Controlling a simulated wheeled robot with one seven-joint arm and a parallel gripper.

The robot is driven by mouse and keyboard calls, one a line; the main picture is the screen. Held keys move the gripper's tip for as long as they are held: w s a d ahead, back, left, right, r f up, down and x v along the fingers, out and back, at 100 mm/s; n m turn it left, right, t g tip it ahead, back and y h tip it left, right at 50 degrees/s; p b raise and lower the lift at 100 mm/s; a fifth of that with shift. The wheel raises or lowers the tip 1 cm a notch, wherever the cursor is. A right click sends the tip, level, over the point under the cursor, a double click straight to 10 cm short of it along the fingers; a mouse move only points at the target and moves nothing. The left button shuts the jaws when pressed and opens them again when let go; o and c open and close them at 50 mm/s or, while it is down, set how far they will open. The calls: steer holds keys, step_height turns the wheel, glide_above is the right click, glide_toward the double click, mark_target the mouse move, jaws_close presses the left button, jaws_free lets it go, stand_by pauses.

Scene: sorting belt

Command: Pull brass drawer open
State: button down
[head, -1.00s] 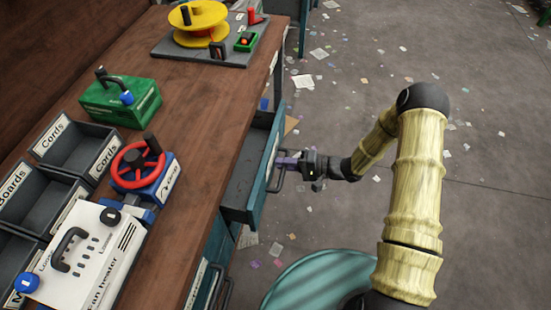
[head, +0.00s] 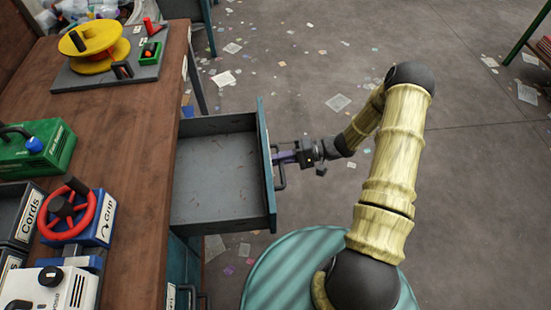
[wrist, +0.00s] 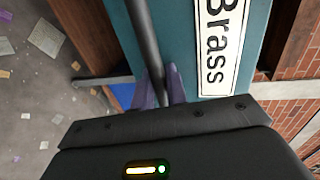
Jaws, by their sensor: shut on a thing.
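The brass drawer (head: 222,170) stands well out from the bench in the head view, and its grey inside looks empty. Its teal front carries a "Brass" label (wrist: 217,45) in the wrist view. A dark bar handle (head: 279,168) is on the front, and it also shows in the wrist view (wrist: 143,35). My gripper (head: 282,158) is shut on the handle from the outer side.
The wooden bench (head: 125,140) holds a yellow reel (head: 95,45), a green box (head: 35,150), a red-wheeled vice (head: 70,212) and a white heater (head: 50,288). Another handle (head: 190,298) is below the drawer. The floor to the right is open, with scraps.

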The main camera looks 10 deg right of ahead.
steer(key=c, duration=1.8)
jaws_free()
steer(key=shift+o, duration=0.2)
steer(key=shift+d, duration=0.1)
steer(key=v, duration=1.7)
steer(key=shift+p, duration=0.3)
